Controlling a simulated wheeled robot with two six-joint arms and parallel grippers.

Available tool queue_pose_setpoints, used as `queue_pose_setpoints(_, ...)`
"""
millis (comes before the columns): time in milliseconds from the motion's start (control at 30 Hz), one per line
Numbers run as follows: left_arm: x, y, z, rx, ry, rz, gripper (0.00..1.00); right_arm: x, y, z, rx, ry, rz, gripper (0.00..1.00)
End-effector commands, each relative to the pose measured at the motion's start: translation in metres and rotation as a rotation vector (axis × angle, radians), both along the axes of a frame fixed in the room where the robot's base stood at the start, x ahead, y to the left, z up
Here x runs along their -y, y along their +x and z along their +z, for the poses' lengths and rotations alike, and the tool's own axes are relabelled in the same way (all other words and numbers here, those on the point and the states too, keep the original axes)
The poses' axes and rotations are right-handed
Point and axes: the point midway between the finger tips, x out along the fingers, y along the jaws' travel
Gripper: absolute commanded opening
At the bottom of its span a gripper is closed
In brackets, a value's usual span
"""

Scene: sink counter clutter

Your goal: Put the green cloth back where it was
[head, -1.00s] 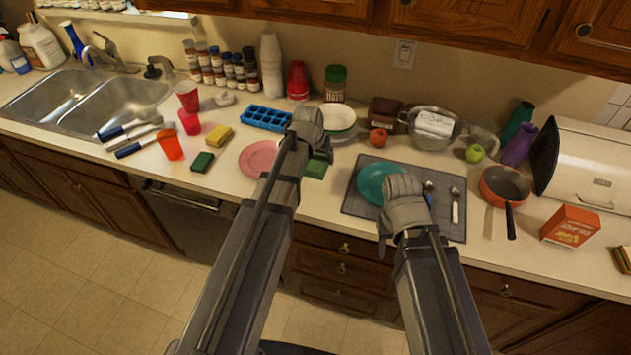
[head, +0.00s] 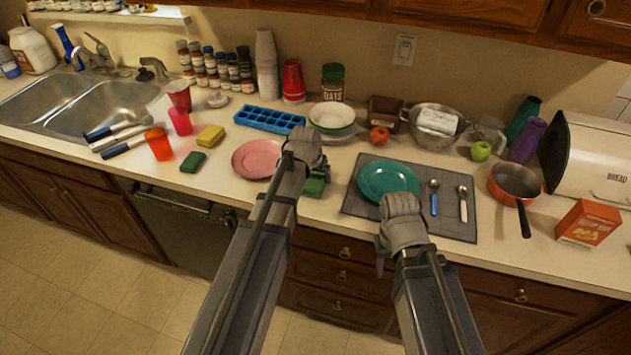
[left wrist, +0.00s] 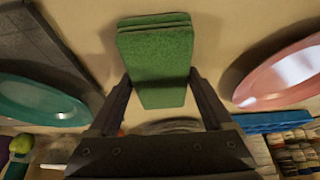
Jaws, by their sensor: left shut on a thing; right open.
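The green cloth (left wrist: 156,62) is a folded, layered pad, seen between the two fingers of my left gripper (left wrist: 160,80) in the left wrist view. In the head view my left gripper (head: 303,152) covers part of the cloth (head: 315,184), which shows near the counter's front edge, between the pink plate and the grey mat. The left gripper is shut on the cloth. Whether the cloth touches the counter I cannot tell. My right gripper (head: 402,222) is open, in front of the teal plate, with its fingertips partly hidden.
The pink plate (head: 257,158) is left of the cloth, and the grey mat (head: 452,220) with the teal plate (head: 388,181) and two spoons is right. Behind stand a white bowl (head: 332,116) and blue ice tray (head: 268,119). A dark green sponge (head: 193,162) lies further left.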

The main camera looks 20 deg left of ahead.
Motion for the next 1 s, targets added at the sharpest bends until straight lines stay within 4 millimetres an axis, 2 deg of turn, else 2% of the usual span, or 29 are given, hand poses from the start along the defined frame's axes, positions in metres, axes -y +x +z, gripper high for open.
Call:
queue_pose_setpoints(367, 0.000, 0.000, -0.004, 0.000, 0.000, 0.000, 0.40, 0.000, 0.000, -0.004, 0.000, 0.000, 0.000, 0.50)
queue_pose_setpoints(400, 0.000, 0.000, -0.003, 0.000, 0.000, 0.000, 0.88, 0.000, 0.000, -0.003, 0.000, 0.000, 0.000, 0.50)
queue_pose_setpoints(500, 0.000, 0.000, -0.002, 0.000, 0.000, 0.000, 0.99, 0.000, 0.000, -0.002, 0.000, 0.000, 0.000, 0.50)
queue_pose_setpoints(833, 0.000, 0.000, -0.001, 0.000, 0.000, 0.000, 1.00, 0.000, 0.000, -0.001, 0.000, 0.000, 0.000, 0.50)
queue_pose_setpoints(1000, 0.000, -0.002, 0.008, 0.000, 0.000, 0.000, 1.00, 0.000, 0.000, 0.008, 0.000, 0.000, 0.000, 0.50)
